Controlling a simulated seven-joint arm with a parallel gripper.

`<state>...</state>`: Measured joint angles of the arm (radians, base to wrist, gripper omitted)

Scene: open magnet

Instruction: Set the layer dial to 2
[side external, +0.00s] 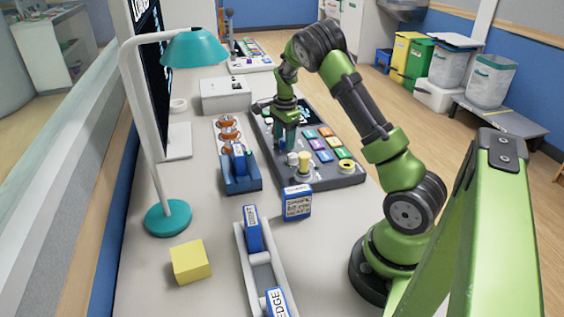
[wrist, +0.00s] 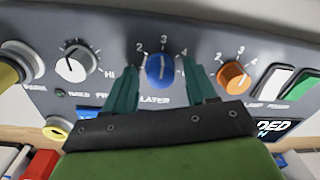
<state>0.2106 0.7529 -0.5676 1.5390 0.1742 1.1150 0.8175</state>
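The layer dial (wrist: 161,70) is a blue knob with LAYER printed below it and the numerals 2, 3 and 4 visible around it in the wrist view. Its white pointer mark appears to point up at the 3. My gripper (wrist: 160,74) is open, with one teal finger on each side of the blue dial. I cannot tell whether the fingers touch it. In the side external view my gripper (side external: 287,142) points down over the grey control console (side external: 337,181), and the blue dial is not distinguishable there.
A white knob (wrist: 71,66) sits left of the blue dial, and an orange dial (wrist: 234,76) sits to its right. A yellow-topped stick (side external: 304,160) and several coloured buttons stand on the console. A lamp (side external: 168,216) and yellow block (side external: 190,261) stand left on the table.

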